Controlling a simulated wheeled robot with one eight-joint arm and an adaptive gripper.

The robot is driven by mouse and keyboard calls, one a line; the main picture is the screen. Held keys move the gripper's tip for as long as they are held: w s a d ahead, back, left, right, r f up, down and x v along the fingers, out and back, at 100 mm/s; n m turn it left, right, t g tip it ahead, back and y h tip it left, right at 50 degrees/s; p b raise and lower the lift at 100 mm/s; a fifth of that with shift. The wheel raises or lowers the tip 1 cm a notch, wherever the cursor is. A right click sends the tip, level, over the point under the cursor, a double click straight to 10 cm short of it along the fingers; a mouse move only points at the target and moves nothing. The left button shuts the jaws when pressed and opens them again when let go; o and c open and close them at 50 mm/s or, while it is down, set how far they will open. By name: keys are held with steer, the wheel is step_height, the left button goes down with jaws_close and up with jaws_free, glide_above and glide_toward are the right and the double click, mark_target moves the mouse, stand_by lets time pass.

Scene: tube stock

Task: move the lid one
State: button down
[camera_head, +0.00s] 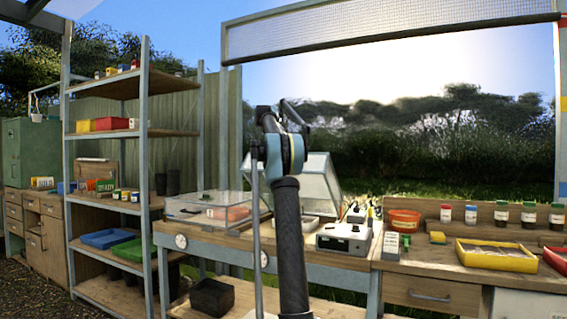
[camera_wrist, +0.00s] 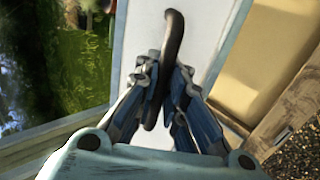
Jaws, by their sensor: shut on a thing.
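In the wrist view my gripper (camera_wrist: 164,78) has its two blue-grey fingers closed around a dark curved bar (camera_wrist: 173,35), which looks like a handle. The bar lies in front of a pale panel (camera_wrist: 210,38) with a light-blue edge. I cannot tell whether this panel belongs to a lid. In the head view a clear-lidded box (camera_head: 185,208) with something reddish inside stands on the bench, its lid down. A clear slanted case (camera_head: 318,178) stands behind my arm, partly hidden by it. The gripper's hold is not clear in the head view.
A tall shelf rack (camera_head: 148,180) with bins stands left of the bench (camera_head: 225,236). A mesh panel (camera_head: 390,32) hangs overhead.

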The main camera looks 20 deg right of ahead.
steer(key=shift+a, duration=0.1)
steer(key=c, duration=1.7)
jaws_free()
steer(key=shift+r, duration=0.1)
steer(key=v, duration=1.1)
steer(key=shift+s+a+r, duration=0.2)
steer(key=shift+r, duration=0.05)
